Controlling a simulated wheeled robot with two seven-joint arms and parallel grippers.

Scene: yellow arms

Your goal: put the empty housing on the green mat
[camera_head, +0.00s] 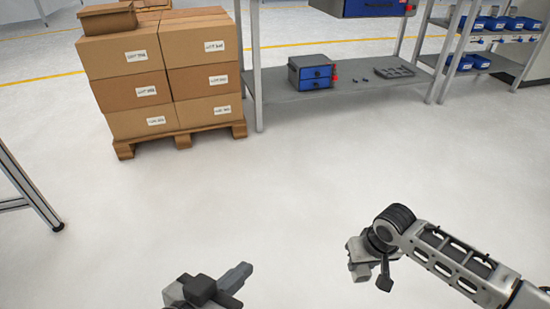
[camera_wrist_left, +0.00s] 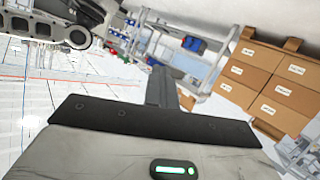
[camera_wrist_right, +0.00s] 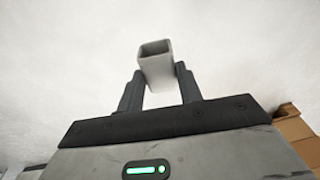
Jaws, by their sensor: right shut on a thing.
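The empty housing (camera_wrist_right: 157,66) is a light grey, hollow rectangular tube with an open end, seen in the right wrist view. My right gripper (camera_wrist_right: 160,80) is shut on it, with one dark finger on each side. In the head view my right gripper (camera_head: 372,274) hangs over bare floor at the lower right; the housing is hard to tell from the gripper there. My left gripper (camera_head: 236,278) is at the bottom centre of the head view. Its fingers appear together and empty in the left wrist view (camera_wrist_left: 162,86). The green mat is not in any view.
A pallet (camera_head: 183,141) stacked with cardboard boxes (camera_head: 200,84) stands at the back left. A grey shelf rack (camera_head: 345,92) with a blue drawer box (camera_head: 313,75) stands at the back. A metal table leg (camera_head: 28,188) is at the left edge. The floor between is clear.

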